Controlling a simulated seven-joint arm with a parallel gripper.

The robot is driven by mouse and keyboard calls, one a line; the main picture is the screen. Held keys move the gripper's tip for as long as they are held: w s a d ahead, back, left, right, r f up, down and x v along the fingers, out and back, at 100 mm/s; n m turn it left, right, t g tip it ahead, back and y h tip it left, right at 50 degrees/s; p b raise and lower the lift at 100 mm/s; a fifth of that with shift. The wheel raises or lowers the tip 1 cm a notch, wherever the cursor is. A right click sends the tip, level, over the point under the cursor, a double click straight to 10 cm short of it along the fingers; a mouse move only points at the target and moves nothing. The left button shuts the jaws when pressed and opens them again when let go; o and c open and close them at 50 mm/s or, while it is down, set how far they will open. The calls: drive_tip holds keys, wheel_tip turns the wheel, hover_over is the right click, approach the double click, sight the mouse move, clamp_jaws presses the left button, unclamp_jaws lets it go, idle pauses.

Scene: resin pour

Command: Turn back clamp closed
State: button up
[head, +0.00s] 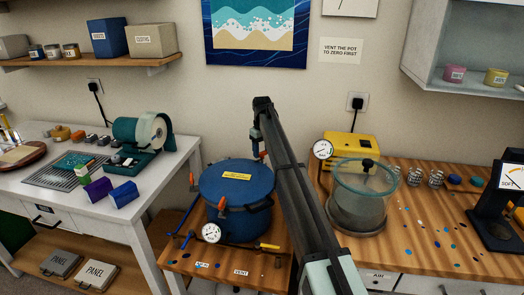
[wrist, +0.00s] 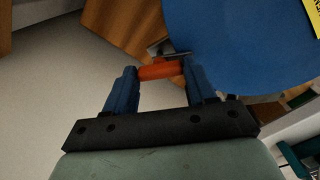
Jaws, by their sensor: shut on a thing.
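The blue pressure pot (head: 228,182) stands on the wooden bench with a yellow label on its lid. It also fills the upper right of the wrist view (wrist: 235,45). My gripper (head: 259,143) is at the back right of the pot. In the wrist view my gripper (wrist: 160,70) has its blue fingers at either end of the orange handle of the back clamp (wrist: 158,71), shut on it beside the lid's edge. A dark metal piece shows by the handle. Other orange clamp handles show at the pot's left (head: 192,181) and front (head: 222,204).
A pressure gauge (head: 211,233) and hoses lie at the pot's front. My arm passes right of the pot, close to a glass chamber (head: 362,190) and a yellow pump (head: 352,147). A white table (head: 150,180) with a green machine stands left.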

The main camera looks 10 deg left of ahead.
sight(262, 152)
drive_tip(key=shift+n, duration=1.8)
drive_tip(key=o, duration=1)
drive_tip(key=shift+o, duration=0.2)
wheel_tip(262, 152, up, 14)
drive_tip(key=shift+f, duration=0.1)
